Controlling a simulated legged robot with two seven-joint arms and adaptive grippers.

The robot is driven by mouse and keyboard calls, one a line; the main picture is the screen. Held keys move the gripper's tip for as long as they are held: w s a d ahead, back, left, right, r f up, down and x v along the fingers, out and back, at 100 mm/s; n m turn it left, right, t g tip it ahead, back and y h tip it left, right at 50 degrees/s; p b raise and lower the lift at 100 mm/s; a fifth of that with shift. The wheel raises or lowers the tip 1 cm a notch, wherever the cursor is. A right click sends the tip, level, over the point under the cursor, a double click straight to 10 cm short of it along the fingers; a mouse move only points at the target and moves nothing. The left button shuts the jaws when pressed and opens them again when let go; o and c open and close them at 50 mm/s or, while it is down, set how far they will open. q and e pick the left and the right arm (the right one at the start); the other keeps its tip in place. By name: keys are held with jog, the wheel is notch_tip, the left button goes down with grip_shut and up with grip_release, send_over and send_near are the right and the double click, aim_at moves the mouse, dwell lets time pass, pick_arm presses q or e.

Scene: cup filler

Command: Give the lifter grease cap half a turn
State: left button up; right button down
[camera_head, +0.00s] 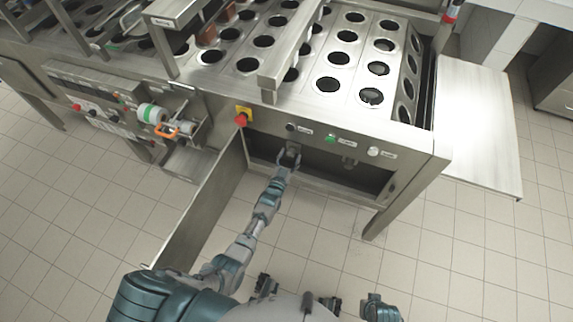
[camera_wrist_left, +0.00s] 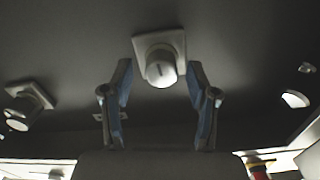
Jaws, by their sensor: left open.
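In the left wrist view a pale round cap (camera_wrist_left: 160,70) with a dark slot mark sits on a square plate under the dark ceiling of the compartment. My left gripper (camera_wrist_left: 160,66) is open, with one finger on each side of the cap and visible gaps to both. A second similar cap (camera_wrist_left: 27,108) is to the left in that view. In the head view my left gripper (camera_head: 289,158) reaches into the open compartment below the machine's front panel. A small fitting (camera_head: 350,162) hangs to its right there.
The open door (camera_head: 205,205) stands to the left of my left arm. A red emergency button (camera_head: 241,119) and several panel buttons are just above the opening. The machine's leg (camera_head: 395,203) is to the right. The tiled floor in front is clear.

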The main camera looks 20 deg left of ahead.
pick_arm(q)
jog(key=s, duration=1.1)
jog(key=shift+s+a, duration=0.2)
jog(key=shift+s, duration=0.1)
jog(key=shift+f, duration=0.1)
